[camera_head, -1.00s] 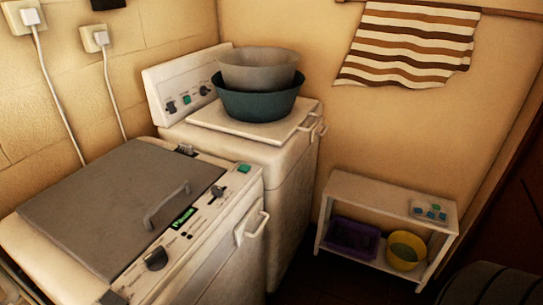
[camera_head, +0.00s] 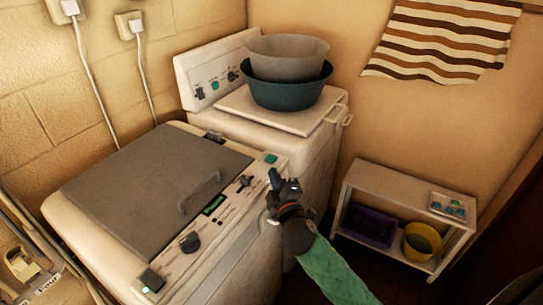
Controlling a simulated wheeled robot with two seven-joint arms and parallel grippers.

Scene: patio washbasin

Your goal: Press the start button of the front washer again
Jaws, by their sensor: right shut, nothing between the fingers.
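The front washer (camera_head: 75,214) stands at the lower left, with its grey lid (camera_head: 150,180) shut. Its front panel carries a teal-green button (camera_head: 271,159) at the far right corner, a slider-like switch (camera_head: 243,182), a small green display (camera_head: 213,205), a dark knob (camera_head: 190,242) and a dark button with a small light (camera_head: 150,281) at the near corner. Which button is start I cannot tell from labels. My right gripper (camera_head: 281,179) is shut and empty, just in front of and below the teal-green button, apparently apart from it. My left gripper is out of view.
A second washer (camera_head: 318,150) stands behind, with grey (camera_head: 288,58) and teal (camera_head: 288,93) basins stacked on top. A low white shelf (camera_head: 395,187) with a purple crate (camera_head: 370,224) and yellow bucket (camera_head: 421,242) is at the right. A striped towel (camera_head: 440,40) hangs above.

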